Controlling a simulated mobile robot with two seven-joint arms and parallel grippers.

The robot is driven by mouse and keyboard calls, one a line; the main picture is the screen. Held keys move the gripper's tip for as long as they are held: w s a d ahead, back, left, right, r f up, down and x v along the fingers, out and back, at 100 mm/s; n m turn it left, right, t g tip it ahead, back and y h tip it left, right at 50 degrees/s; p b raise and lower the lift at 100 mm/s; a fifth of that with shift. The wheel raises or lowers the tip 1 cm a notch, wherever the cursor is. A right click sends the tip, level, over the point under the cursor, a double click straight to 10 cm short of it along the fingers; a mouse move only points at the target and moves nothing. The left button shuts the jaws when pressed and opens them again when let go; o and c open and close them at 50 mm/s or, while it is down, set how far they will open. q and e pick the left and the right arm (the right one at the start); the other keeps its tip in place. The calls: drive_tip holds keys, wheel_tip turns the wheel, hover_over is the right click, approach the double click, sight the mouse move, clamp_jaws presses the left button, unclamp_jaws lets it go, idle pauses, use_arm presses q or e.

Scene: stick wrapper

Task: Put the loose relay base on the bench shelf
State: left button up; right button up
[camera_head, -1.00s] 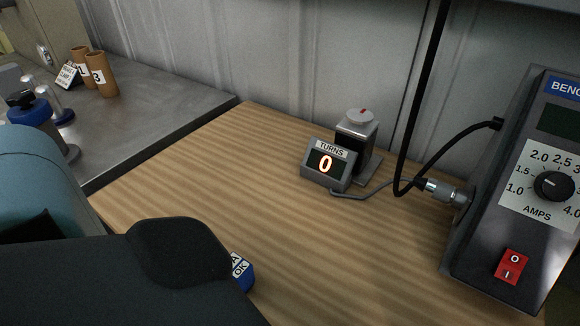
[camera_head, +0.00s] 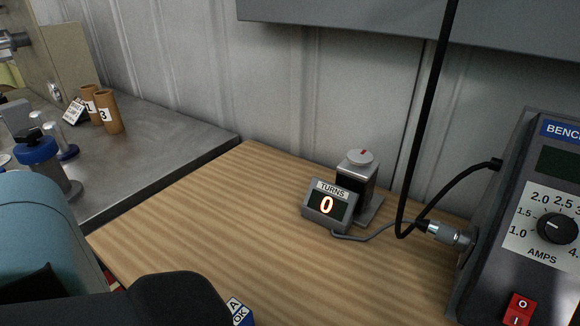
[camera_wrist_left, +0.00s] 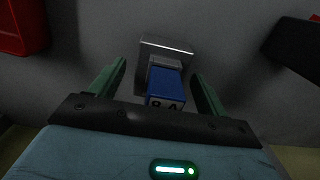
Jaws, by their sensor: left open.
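In the left wrist view my left gripper (camera_wrist_left: 160,88) is open, with its two green fingers apart. A blue block (camera_wrist_left: 166,82) with a grey end and dark characters shows between the fingers, in front of a silver plate (camera_wrist_left: 167,48). I cannot tell whether the fingers touch it, or whether it is the relay base. In the head view my left gripper's fingers are hidden. A blue block with white labels (camera_head: 240,311) peeks out beside a dark shape at the bottom edge. A grey overhanging slab (camera_head: 400,32), possibly the shelf, runs along the wall. My right gripper is not in view.
The wooden bench top (camera_head: 200,215) is clear in the middle. A turns counter (camera_head: 329,207), a bench supply (camera_head: 535,225) and a hanging black cable (camera_head: 425,120) stand right. A steel table (camera_head: 170,150) holds brown tubes. A red bin (camera_wrist_left: 22,25) shows in the wrist view.

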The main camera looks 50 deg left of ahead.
use_arm(q)
wheel_tip(320, 180, up, 6)
drive_tip(key=shift+w+r+p, duration=0.1)
drive_tip(key=shift+r+p, duration=0.1)
drive_tip(key=shift+p, duration=0.9)
drive_tip(key=shift+r, duration=0.5)
